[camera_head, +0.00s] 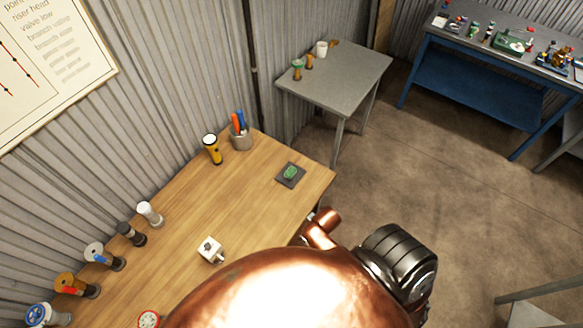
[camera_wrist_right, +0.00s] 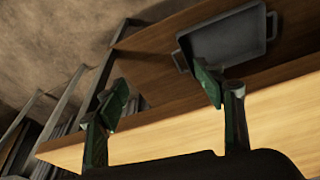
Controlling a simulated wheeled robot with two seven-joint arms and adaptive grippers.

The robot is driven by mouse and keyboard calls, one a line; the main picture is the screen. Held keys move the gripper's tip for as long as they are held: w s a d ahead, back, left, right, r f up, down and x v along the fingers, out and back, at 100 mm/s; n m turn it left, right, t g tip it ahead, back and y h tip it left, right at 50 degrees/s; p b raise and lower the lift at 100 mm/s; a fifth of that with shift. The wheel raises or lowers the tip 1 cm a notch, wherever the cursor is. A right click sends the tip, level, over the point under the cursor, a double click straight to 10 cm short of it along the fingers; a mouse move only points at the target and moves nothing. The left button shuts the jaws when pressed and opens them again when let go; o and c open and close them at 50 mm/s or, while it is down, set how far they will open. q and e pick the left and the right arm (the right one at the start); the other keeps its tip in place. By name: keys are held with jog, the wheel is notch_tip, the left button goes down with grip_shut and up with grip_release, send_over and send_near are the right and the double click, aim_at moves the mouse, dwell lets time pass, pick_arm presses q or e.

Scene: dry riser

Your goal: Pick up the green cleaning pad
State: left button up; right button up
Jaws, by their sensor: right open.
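The green cleaning pad (camera_head: 290,173) lies on a small dark square base (camera_head: 281,180) near the far right corner of the wooden table in the head view. My right gripper (camera_wrist_right: 160,88) is open in the right wrist view, with nothing between its fingers. Beyond them is a grey tray (camera_wrist_right: 228,42) with handles on a wooden surface; I cannot tell whether it is the pad's base. The pad cannot be made out in that view. My left gripper is not in view.
A grey side table (camera_head: 345,75) is beyond. My copper-coloured arm covers the table's near part.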

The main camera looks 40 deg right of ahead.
notch_tip(320, 180, up, 14)
jog(key=p, duration=0.4)
jog(key=n+t+y, duration=0.1)
jog(key=n+y, duration=0.1)
send_near(291, 171)
jog(key=f, duration=0.2)
jog(key=w+a+f, duration=0.1)
jog(key=shift+w+a+f, duration=0.15)
jog(key=shift+w+f, duration=0.1)
jog(key=shift+d+x, duration=0.15)
jog(key=shift+x, duration=1.15)
jog(key=shift+d+x, duration=0.2)
jog(key=shift+x, duration=1.05)
jog(key=shift+c, duration=0.5)
jog(key=c, duration=0.9)
